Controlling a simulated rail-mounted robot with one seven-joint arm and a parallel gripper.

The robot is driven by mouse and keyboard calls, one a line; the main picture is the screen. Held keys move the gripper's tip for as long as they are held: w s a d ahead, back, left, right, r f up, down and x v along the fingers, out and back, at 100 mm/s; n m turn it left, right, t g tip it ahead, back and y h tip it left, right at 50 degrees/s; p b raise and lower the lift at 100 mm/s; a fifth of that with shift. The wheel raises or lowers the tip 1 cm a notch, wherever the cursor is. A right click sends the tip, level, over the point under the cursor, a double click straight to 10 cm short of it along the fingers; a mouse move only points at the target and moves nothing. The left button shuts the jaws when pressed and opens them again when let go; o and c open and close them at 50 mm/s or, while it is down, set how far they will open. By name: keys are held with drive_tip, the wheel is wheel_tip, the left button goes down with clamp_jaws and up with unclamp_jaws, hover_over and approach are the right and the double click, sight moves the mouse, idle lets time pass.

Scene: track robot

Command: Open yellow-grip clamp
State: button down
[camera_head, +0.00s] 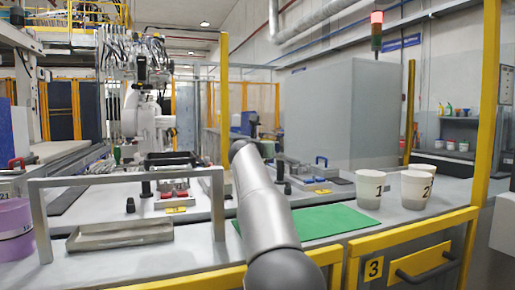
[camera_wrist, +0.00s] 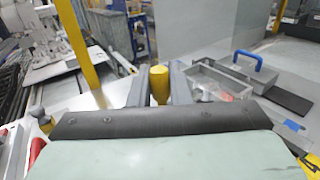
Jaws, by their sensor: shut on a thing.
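The yellow grip (camera_wrist: 159,84) stands between the two dark fingers of my gripper (camera_wrist: 158,88) in the wrist view. The fingers are closed around it, one on each side. The rest of the clamp is hidden under the gripper body, so I cannot tell how its lever stands. In the head view my own arm covers the gripper and the clamp.
A grey fixture with a blue handle (camera_wrist: 256,66) lies to the right in the wrist view. A red handle (camera_wrist: 37,150) is at the lower left. In the head view, white cups (camera_head: 369,188) stand beyond the green mat (camera_head: 325,222). A grey frame (camera_head: 125,180) rises at left.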

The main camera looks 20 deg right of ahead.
drive_tip(key=c, duration=1.4)
unclamp_jaws()
drive_tip(key=shift+r, duration=0.25)
drive_tip(key=r+p, duration=0.3)
drive_tip(key=r, duration=0.1)
drive_tip(key=shift+s, duration=0.3)
drive_tip(key=s+a+r+p, duration=0.1)
drive_tip(key=s+a+r, duration=0.1)
drive_tip(key=s+r, duration=0.2)
drive_tip(key=s+a+r+p, duration=0.1)
drive_tip(key=s+r, duration=0.3)
drive_tip(key=s, duration=0.5)
drive_tip(key=shift+a+r, duration=0.25)
drive_tip(key=shift+a, duration=0.15)
